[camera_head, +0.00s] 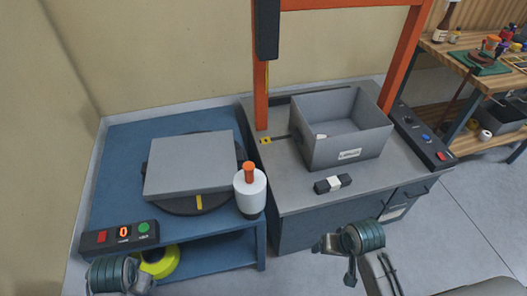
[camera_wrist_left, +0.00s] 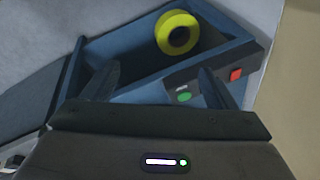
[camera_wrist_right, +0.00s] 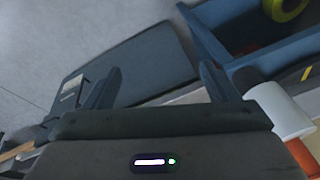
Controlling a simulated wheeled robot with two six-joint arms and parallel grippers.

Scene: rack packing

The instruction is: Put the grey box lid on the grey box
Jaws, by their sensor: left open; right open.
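The grey box lid (camera_head: 190,163) lies flat on a dark round turntable (camera_head: 190,207) on the blue table at the left. The grey box (camera_head: 345,136) stands upright and open-topped on the grey bench to the right, with a white label on its front and a small pale item inside. My left gripper (camera_wrist_left: 145,88) is open and empty, in front of the blue table, well short of the lid; in the head view only part of the left arm shows at the bottom left. My right gripper (camera_wrist_right: 158,88) is open and empty, in front of the grey bench, away from the box.
A white bottle with an orange cap (camera_head: 250,190) stands beside the lid's right edge. A dark block with a white band (camera_head: 332,184) lies before the box. A control panel (camera_head: 120,237) lines the blue table's front; yellow tape (camera_head: 160,262) sits below.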

